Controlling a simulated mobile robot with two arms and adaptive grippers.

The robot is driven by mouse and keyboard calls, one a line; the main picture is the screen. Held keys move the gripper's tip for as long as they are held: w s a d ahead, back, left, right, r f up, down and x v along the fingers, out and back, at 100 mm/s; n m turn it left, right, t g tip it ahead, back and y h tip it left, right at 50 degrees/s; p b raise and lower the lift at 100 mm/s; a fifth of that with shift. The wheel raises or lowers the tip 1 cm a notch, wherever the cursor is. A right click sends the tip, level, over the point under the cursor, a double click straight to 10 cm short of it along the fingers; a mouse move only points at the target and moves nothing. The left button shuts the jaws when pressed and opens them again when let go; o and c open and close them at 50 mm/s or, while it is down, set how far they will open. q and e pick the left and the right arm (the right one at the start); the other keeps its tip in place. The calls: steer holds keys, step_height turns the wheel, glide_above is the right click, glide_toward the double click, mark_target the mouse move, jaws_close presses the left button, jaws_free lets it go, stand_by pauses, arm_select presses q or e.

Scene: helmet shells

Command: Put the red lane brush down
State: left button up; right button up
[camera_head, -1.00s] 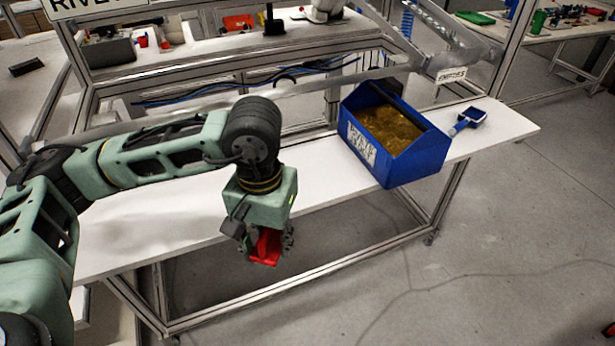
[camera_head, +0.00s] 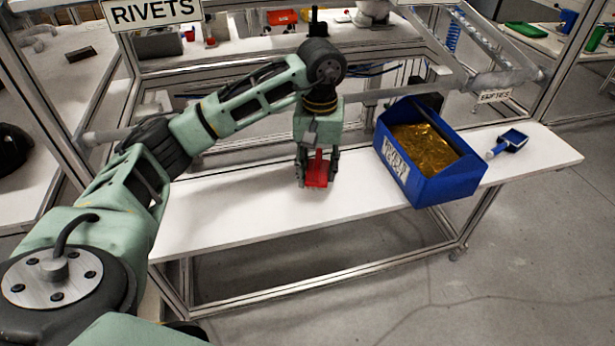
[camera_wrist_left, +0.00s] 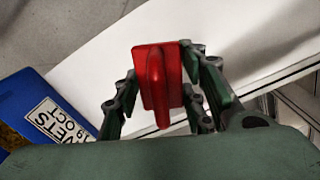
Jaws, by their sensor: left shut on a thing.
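The red lane brush (camera_head: 318,174) is in my left gripper (camera_head: 317,180), over the white bench top (camera_head: 240,212). The gripper points down and its fingers are on both sides of the brush. The left wrist view shows the red brush (camera_wrist_left: 156,78) between the two fingers of the left gripper (camera_wrist_left: 165,98), with the white bench top behind it. I cannot tell whether the brush touches the bench. My right gripper is not in view.
A blue bin (camera_head: 440,180) with gold-brown contents stands on the bench to the right of the gripper. A blue scoop or brush (camera_head: 510,142) lies further right. The bench to the left is clear. Frame rails run behind the bench.

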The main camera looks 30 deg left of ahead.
mark_target(308, 192)
arm_select(q)
steer(key=a, duration=0.1)
steer(key=a+f, duration=0.1)
steer(key=shift+a+f+p, duration=0.3)
step_height(308, 192, down, 3)
steer(key=shift+f+p, duration=0.15)
steer(key=shift+p, duration=0.6)
steer(key=shift+f, duration=0.35)
steer(key=shift+f, duration=0.15)
steer(key=o, duration=1.3)
steer(key=shift+o, duration=0.2)
